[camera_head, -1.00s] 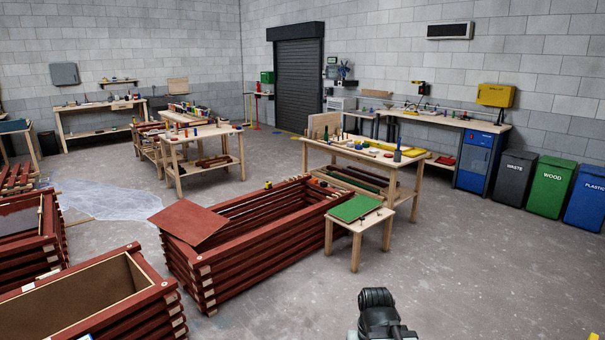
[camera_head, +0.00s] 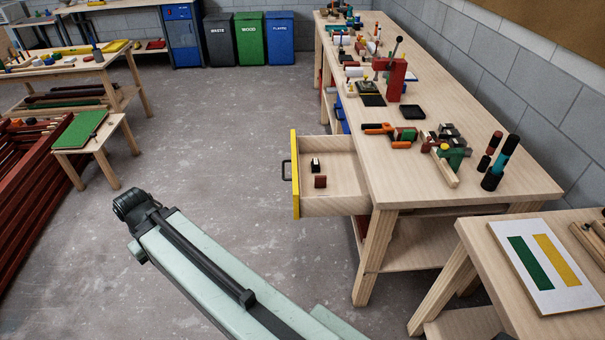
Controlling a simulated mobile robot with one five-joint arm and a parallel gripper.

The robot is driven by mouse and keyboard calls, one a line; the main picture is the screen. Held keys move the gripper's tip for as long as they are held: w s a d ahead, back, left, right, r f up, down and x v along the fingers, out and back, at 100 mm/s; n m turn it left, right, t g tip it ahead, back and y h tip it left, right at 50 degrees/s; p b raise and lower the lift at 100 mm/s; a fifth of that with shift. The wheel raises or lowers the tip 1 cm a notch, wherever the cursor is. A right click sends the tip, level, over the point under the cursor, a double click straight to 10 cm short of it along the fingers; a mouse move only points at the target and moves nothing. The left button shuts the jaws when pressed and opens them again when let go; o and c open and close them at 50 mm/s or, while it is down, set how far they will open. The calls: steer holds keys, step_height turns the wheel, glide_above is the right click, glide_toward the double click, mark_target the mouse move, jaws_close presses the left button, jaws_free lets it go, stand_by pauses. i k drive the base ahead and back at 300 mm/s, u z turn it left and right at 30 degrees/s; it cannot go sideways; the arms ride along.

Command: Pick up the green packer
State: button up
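I cannot make out for certain which thing is the green packer. Small green pieces show on the long workbench (camera_head: 470,187): a green block (camera_head: 455,158) by a clamp-like tool, and a green part (camera_head: 408,135) beside orange pieces. In the open drawer (camera_head: 345,171) I see a small black-and-white piece (camera_head: 315,165) and a dark red block (camera_head: 320,182), nothing green. My arm reaches up from the bottom, over the floor left of the drawer. Its dark joint shows, but no gripper fingers are visible.
The yellow-fronted drawer juts left from the workbench. A side table with a white board (camera_head: 551,290) bearing green and yellow strips stands at lower right. A small table with a green top (camera_head: 80,130) is at left. Floor (camera_head: 225,140) between is clear.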

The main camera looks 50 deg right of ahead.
mark_target(406, 134)
steer(key=u, duration=0.15)
steer(key=k, duration=0.15)
steer(key=u, duration=1.9)
steer(key=i, duration=1.35)
steer(key=z, duration=4.1)
steer(key=i, duration=1)
steer(key=z, duration=0.1)
